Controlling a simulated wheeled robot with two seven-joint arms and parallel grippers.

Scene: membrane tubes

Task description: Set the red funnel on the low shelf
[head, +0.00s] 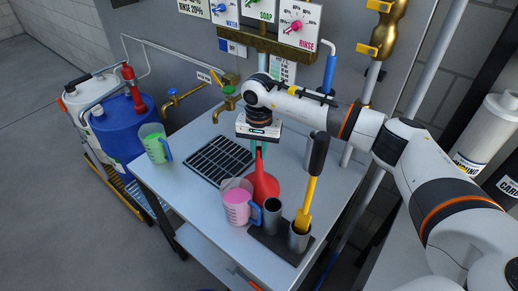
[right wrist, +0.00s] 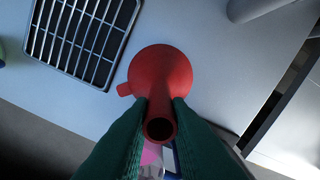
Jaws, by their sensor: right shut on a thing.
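The red funnel (head: 264,186) is mouth down over the table, its spout pointing up. My right gripper (head: 258,148) is shut on the spout from above. In the right wrist view the funnel (right wrist: 160,75) shows its wide cone and small side tab, with the open spout end between the two dark green fingers (right wrist: 160,122). I cannot tell whether its rim touches the tabletop. The low shelf (head: 208,256) shows in part beneath the table's front edge; the tabletop hides the rest. My left gripper is not in view.
A pink-filled jug (head: 237,208) stands close in front of the funnel. A dark rack with grey cups (head: 272,217) and a yellow tool (head: 306,203) stands to its right. A drain grate (head: 219,160) and a green jug (head: 155,143) are to the left. Brass taps (head: 228,100) project behind.

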